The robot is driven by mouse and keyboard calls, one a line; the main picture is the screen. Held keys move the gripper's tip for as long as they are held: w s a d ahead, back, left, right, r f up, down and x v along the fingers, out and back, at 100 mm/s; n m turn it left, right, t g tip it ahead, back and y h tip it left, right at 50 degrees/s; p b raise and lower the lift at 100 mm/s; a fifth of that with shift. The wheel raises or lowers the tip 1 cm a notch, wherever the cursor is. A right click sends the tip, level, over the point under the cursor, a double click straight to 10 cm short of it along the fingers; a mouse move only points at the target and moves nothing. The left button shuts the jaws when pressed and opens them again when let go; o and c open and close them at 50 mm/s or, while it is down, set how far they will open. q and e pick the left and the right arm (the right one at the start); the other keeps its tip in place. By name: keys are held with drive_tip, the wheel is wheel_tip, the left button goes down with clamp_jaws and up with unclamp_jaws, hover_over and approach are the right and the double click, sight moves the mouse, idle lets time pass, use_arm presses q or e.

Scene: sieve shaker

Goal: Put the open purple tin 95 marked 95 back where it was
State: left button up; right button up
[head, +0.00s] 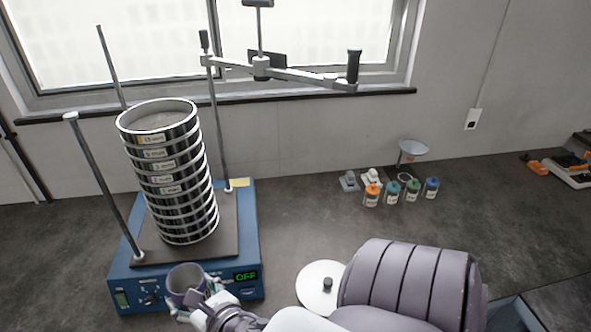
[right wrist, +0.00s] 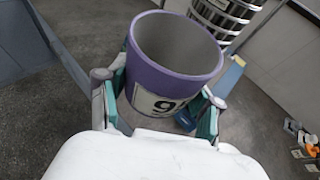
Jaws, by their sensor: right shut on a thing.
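My right gripper (right wrist: 160,110) is shut on the tin, one finger on each side. In the head view this gripper (head: 197,305) is at the tin's lower right. I cannot tell whether the tin touches the table. My left gripper is not in view.
A tall sieve stack (head: 168,175) stands on the blue shaker (head: 185,285), whose display reads OFF, between upright rods. A white lid (head: 318,290) with a black knob lies beside my right arm. Several small bottles (head: 392,198) stand further back. The middle of the table is clear.

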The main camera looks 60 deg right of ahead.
drive_tip(key=s+a+f+n+y, duration=0.2)
drive_tip(key=s+a+f, duration=0.1)
drive_tip(key=f, duration=0.1)
drive_tip(key=shift+s+a+y, duration=0.2)
drive_tip(key=shift+y, duration=0.2)
